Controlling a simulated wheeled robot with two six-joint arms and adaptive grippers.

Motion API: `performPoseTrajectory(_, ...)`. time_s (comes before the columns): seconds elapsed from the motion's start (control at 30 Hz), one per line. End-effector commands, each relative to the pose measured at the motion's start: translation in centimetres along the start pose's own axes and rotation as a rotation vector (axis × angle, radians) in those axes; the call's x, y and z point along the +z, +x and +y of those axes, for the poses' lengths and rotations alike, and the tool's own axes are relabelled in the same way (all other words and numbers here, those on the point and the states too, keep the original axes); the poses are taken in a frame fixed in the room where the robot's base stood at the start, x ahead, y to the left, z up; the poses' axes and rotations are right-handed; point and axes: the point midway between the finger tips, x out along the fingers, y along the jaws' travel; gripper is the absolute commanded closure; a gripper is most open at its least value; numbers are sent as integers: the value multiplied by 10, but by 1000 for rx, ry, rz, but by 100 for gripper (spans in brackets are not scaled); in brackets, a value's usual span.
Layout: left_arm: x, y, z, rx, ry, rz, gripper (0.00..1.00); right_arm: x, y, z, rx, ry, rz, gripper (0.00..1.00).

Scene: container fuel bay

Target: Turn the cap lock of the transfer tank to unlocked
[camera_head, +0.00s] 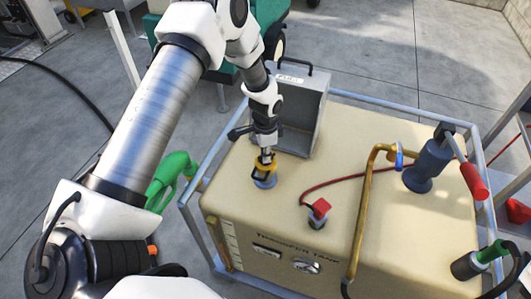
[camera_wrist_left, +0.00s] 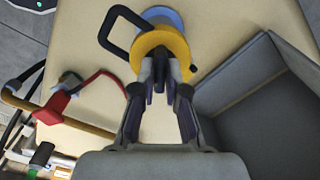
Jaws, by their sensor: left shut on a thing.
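The transfer tank (camera_head: 345,135) is a beige box with its name on the front face. Its yellow cap (camera_head: 262,170) sits on a blue-grey neck (camera_head: 265,182) at the tank's left front. In the left wrist view the yellow cap (camera_wrist_left: 162,50) has a dark square loop (camera_wrist_left: 112,36) at its side, which looks like the lock. My left gripper (camera_head: 265,155) comes down from above onto the cap. In the left wrist view its fingers (camera_wrist_left: 163,78) are shut on the cap's near part. The cap's grasped part is partly hidden by the fingers. My right gripper is not in view.
An open grey metal box (camera_head: 310,110) stands close behind the cap. A red-topped fitting (camera_head: 319,209) with a red cable, a brass pipe (camera_head: 362,210) and a blue hand pump (camera_head: 428,165) are to the right. A green nozzle (camera_head: 172,175) hangs at the left. Rails surround the tank.

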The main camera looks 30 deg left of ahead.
Motion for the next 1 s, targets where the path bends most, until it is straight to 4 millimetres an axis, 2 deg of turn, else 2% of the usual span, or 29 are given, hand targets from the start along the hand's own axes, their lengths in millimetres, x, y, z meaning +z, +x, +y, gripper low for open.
performPoseTrajectory(0.7,3,3,4,6,-670,-12,100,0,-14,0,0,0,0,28)
performPoseTrajectory(1.0,3,3,4,5,-880,-13,100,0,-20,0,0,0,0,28)
